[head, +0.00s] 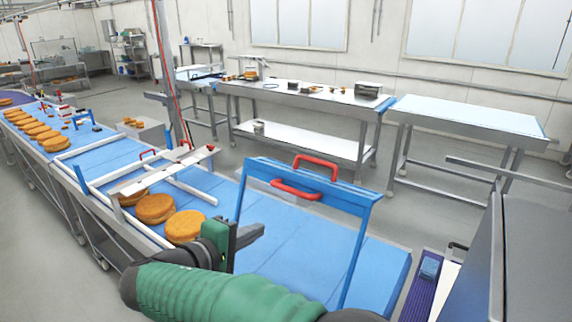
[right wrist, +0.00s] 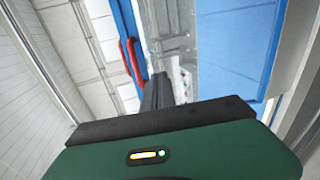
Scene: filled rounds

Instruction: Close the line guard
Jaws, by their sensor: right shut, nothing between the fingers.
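The line guard is a blue frame (head: 340,192) standing up over the blue conveyor belt (head: 290,245), with red handles (head: 297,190) on its top bar. In the right wrist view, a blue bar (right wrist: 127,20) and a red handle (right wrist: 131,62) show beyond the fingers. My right gripper (head: 250,235) is shut and empty, low in front of the guard and left of its middle. It appears apart from the handles. The dark fingers also show in the wrist view (right wrist: 157,92). My left gripper is out of view.
Round golden patties (head: 185,226) lie on the belt left of my right gripper. A white frame (head: 165,172) spans the belt farther left. Steel tables (head: 300,98) stand behind, across open floor. A grey cabinet (head: 535,245) stands close on the right.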

